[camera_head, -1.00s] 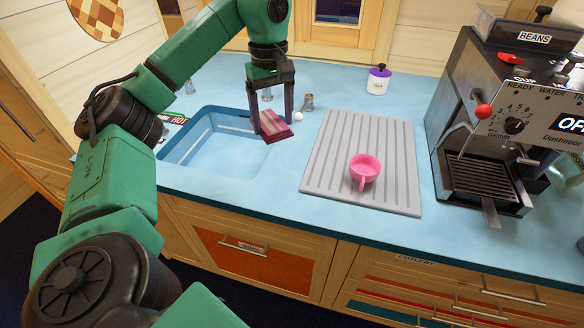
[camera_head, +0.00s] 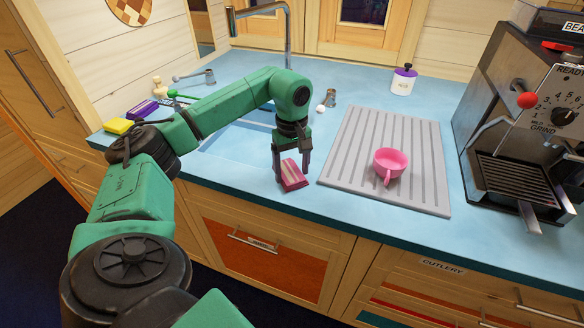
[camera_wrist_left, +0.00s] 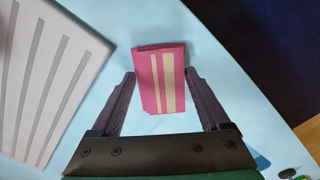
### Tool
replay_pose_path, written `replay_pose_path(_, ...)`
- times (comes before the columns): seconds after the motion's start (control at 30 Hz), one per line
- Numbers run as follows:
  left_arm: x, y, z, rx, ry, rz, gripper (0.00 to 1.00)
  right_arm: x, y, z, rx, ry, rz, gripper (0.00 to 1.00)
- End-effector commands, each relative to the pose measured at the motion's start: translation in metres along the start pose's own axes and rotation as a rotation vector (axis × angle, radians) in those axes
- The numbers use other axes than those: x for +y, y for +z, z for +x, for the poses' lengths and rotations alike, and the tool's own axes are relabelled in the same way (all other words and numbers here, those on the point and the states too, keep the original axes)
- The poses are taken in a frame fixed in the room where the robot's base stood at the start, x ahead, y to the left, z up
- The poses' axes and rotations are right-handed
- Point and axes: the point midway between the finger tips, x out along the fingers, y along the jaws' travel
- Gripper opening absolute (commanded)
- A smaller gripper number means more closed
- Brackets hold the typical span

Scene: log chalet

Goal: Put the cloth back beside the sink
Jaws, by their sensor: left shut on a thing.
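The folded cloth (camera_head: 294,178), pink with cream stripes, is over the blue counter strip between the sink and the grey draining board, near the front edge. My left gripper (camera_head: 291,166) points down and is shut on it. In the left wrist view the cloth (camera_wrist_left: 163,82) sits between both fingers of the gripper (camera_wrist_left: 160,88). I cannot tell whether it touches the counter. The blue sink (camera_head: 222,146) lies just left, partly hidden by my left arm. My right gripper is not in view.
The ribbed draining board (camera_head: 350,150) holds a pink cup (camera_head: 391,163). A coffee machine (camera_head: 520,130) stands on the right. The tap (camera_head: 288,30) rises behind my left arm. A yellow sponge (camera_head: 118,126) lies far left. A purple-lidded jar (camera_head: 403,80) stands at the back.

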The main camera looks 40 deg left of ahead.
Motion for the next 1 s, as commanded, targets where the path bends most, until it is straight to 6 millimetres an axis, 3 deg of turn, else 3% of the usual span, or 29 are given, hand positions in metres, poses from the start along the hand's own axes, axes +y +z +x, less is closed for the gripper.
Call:
replay_pose_path(0.17, 0.0, 0.0, 0.003, 0.0, -0.001, 0.0, 0.19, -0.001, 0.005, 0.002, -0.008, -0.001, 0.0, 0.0)
replay_pose_path(0.2, 0.0, 0.0, 0.002, 0.0, 0.0, 0.0, 0.91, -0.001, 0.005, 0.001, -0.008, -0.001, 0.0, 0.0)
replay_pose_path(0.23, 0.0, 0.0, 0.002, 0.0, 0.0, 0.0, 1.0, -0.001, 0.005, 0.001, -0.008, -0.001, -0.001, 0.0)
replay_pose_path(0.47, 0.0, 0.0, 0.001, 0.0, 0.0, 0.0, 1.0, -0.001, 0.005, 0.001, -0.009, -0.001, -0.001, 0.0)
replay_pose_path(0.63, 0.001, 0.0, -0.012, 0.0, 0.002, 0.0, 1.0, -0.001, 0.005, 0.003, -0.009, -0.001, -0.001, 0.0)
replay_pose_path(0.87, 0.002, 0.0, -0.07, 0.0, 0.007, 0.001, 1.0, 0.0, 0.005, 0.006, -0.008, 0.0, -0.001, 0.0)
replay_pose_path(1.0, 0.001, 0.0, -0.11, 0.002, 0.003, 0.0, 1.0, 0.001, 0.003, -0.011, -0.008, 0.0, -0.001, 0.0)
